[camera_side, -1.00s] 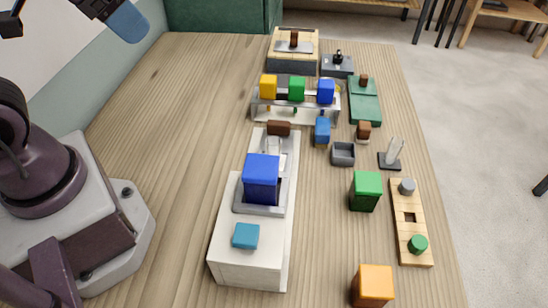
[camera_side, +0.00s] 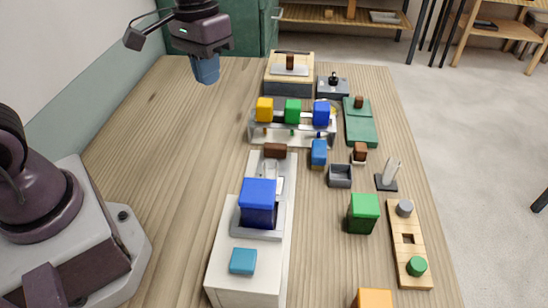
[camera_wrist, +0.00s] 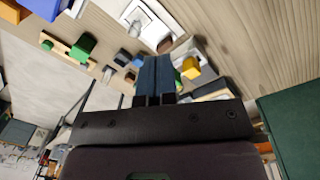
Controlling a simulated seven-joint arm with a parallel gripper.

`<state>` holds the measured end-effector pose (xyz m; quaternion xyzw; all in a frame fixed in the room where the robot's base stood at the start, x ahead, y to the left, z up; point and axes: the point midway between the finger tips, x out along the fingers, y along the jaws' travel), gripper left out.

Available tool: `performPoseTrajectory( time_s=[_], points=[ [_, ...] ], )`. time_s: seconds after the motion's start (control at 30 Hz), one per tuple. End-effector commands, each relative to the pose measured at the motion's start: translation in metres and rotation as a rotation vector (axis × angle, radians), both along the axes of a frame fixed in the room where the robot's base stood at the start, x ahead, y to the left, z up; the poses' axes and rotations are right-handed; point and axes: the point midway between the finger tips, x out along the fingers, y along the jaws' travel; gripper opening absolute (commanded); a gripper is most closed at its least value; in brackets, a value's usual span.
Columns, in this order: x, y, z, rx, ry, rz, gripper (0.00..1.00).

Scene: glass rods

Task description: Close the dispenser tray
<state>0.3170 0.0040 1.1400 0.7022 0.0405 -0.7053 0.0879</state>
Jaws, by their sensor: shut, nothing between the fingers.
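The white dispenser (camera_side: 228,255) stands in the middle of the table, with a teal block on its front top and a blue block (camera_side: 257,203) farther back. A light grey tray (camera_side: 284,168) reaches out from its far end and ends in a brown handle (camera_side: 275,151). Clear rod shapes show in the tray, too small to tell apart. My gripper (camera_side: 207,72) hangs high above the back left of the table, apart from the tray, its blue fingers shut and empty. In the wrist view the shut fingers (camera_wrist: 153,78) fill the middle, with the dispenser (camera_wrist: 137,14) beyond.
Behind the handle stands a grey rack (camera_side: 262,133) with yellow, green and blue blocks. A small blue block (camera_side: 318,152), a grey cup (camera_side: 340,177), a green block (camera_side: 363,213) and a wooden holder (camera_side: 405,250) stand to the right. The table's left side is clear.

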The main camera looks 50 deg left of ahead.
Motion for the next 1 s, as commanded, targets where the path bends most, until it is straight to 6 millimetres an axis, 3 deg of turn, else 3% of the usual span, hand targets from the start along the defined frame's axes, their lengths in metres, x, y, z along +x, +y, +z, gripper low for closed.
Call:
performPoseTrajectory(
  time_s=[0.2, 0.5, 0.6, 0.7, 0.87, 1.0],
  points=[
    [0.056, 0.002, -0.066, -0.044, 0.175, 0.151, 0.0],
    [0.112, 0.0, -0.16, -0.085, 0.349, 0.396, 0.0],
    [0.128, -0.003, -0.171, -0.099, 0.363, 0.474, 0.0],
    [0.145, -0.006, -0.157, -0.119, 0.341, 0.537, 0.0],
    [0.14, -0.009, -0.164, -0.116, 0.367, 0.588, 0.0],
    [0.134, -0.015, -0.183, -0.115, 0.369, 0.586, 0.0]
  ],
)
